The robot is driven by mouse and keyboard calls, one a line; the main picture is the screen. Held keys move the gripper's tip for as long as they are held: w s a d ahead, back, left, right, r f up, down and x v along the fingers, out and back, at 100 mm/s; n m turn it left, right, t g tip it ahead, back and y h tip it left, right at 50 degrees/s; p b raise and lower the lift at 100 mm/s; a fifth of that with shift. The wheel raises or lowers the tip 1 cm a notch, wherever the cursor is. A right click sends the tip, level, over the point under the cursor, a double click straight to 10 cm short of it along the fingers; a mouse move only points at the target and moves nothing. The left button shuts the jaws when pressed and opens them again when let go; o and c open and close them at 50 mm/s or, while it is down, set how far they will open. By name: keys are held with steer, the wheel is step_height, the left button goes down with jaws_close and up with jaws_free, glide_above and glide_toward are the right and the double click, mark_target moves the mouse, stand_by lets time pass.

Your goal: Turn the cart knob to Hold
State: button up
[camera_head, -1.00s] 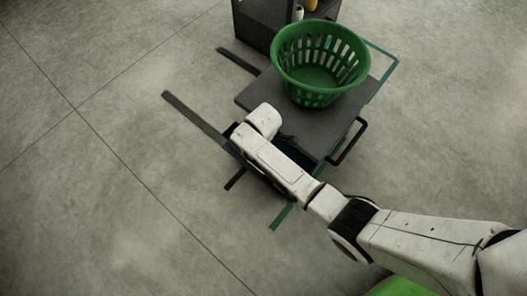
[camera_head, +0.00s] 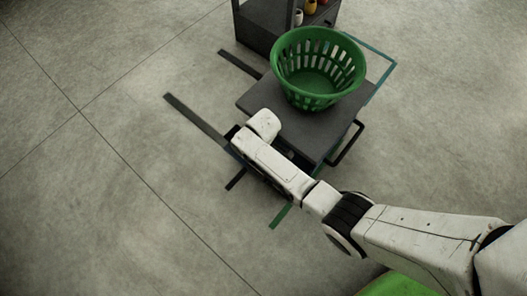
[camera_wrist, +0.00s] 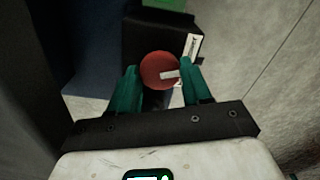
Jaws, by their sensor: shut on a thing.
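The cart (camera_head: 311,130) is a dark flat-topped platform in the head view, with a green slatted basket (camera_head: 318,68) on top. A round red knob (camera_wrist: 158,71) with a pale pointer mark shows in the wrist view, on a dark panel of the cart. The mark points to the right. My gripper (camera_wrist: 160,78) is shut on the knob, with one green finger on each side of it. A small white label (camera_wrist: 191,46) stands beside the knob at upper right; its lettering is too small to read. In the head view my arm hides the knob and fingertips.
A dark shelf unit (camera_head: 262,25) with small bottles stands behind the cart. A black handle bar (camera_head: 346,143) sticks out on the cart's right. Dark and green strips mark the floor around the cart. The concrete floor at left is clear.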

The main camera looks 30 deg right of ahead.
steer(key=m+p, duration=0.2)
steer(key=m, duration=0.4)
steer(key=m+p, duration=0.1)
steer(key=m, duration=0.5)
steer(key=shift+m, duration=0.4)
stand_by(0.3)
steer(key=o, duration=1)
steer(key=shift+o, duration=0.2)
step_height(320, 180, up, 11)
steer(key=p, duration=0.6)
steer(key=shift+f, duration=0.15)
